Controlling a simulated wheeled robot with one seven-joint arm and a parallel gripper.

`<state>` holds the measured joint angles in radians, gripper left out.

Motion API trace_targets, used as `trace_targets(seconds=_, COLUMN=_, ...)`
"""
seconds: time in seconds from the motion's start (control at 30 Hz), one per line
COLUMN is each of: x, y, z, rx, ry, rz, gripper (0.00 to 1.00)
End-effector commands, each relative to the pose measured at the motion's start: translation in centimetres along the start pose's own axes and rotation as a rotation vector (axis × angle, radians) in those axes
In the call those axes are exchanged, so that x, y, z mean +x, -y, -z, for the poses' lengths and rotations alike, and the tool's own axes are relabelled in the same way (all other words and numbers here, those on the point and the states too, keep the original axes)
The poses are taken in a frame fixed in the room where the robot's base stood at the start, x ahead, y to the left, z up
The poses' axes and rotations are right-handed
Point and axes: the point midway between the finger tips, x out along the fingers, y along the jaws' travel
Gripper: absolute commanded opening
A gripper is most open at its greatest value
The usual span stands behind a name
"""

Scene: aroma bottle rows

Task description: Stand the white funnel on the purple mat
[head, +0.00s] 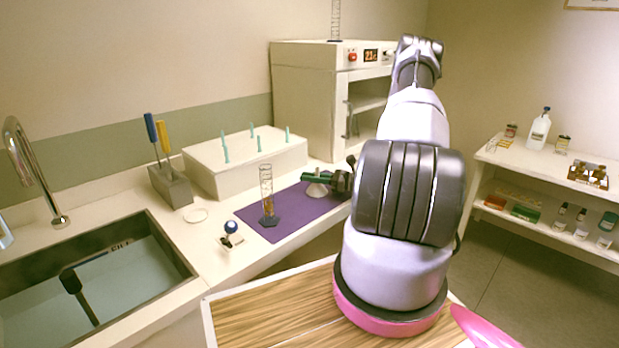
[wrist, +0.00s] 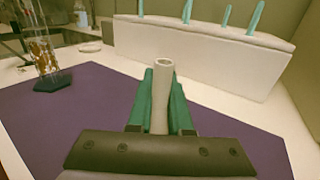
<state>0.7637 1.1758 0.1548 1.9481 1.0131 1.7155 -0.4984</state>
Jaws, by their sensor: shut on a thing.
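The purple mat (head: 290,224) lies on the white counter and fills much of the wrist view (wrist: 60,120). The white funnel (head: 317,189) is upright over the mat's far right part, wide end down and stem up. My gripper (head: 317,178) has green fingers closed on the funnel's stem. In the wrist view the pale stem (wrist: 163,85) rises between the two fingers (wrist: 162,105); the cone is hidden below. I cannot tell whether the funnel's rim touches the mat.
A glass cylinder (head: 266,190) with a dark base stands on the mat's left part. Behind the mat is a white drying block with teal pegs (head: 245,165). An oven (head: 310,95) stands at the back. The sink (head: 100,285) is at left. The mat's middle is bare.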

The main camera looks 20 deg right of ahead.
Motion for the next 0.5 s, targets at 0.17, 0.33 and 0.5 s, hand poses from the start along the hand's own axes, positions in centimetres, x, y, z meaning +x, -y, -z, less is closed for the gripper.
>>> trace_targets(seconds=0.17, x=0.0, y=-0.01, z=0.15, rx=0.0, ry=0.0, rz=0.0, gripper=0.48)
trace_targets(seconds=0.33, x=0.0, y=0.0, z=0.15, rx=0.0, ry=0.0, rz=0.0, gripper=0.48)
trace_targets(seconds=0.5, x=0.0, y=0.01, z=-0.23, rx=-0.001, ry=0.0, rz=0.0, gripper=0.48)
